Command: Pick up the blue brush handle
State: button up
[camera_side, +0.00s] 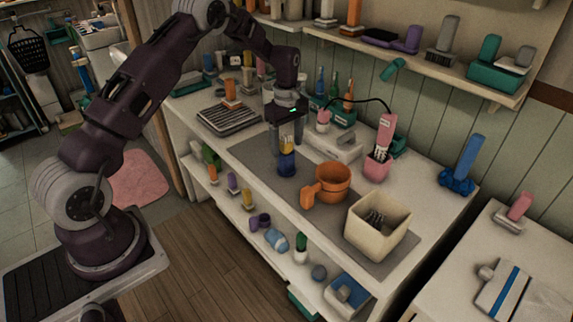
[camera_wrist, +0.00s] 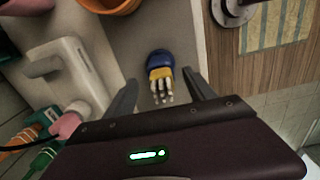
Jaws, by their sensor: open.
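A short brush with a blue handle (camera_side: 287,164) stands on the grey mat, its yellow band and pale bristles upward. In the wrist view the blue handle (camera_wrist: 158,57) is ahead, with the bristles toward me. My gripper (camera_side: 288,146) points down over it, fingers apart, one on each side of the brush's upper part. In the wrist view my gripper (camera_wrist: 160,80) shows the bristles between its open fingers. I cannot tell whether either finger touches. Another blue brush (camera_side: 466,165) stands at the back right of the counter.
An orange pot (camera_side: 332,183) stands right of the brush, and a cream bin (camera_side: 378,226) beyond it. A pink cup (camera_side: 376,168) and a pale caddy (camera_side: 340,146) stand behind. A dark rack (camera_side: 229,118) lies to the left. A shelf (camera_side: 400,55) hangs above the counter.

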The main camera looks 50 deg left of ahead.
aim_at(286, 153)
jog(key=f, duration=0.4)
jog(key=shift+a+f, duration=0.2)
jog(key=shift+f, duration=0.05)
grip_shut()
jog(key=shift+r, duration=0.1)
notch_tip(286, 153, up, 10)
jog(key=c, duration=0.8)
grip_release()
grip_shut()
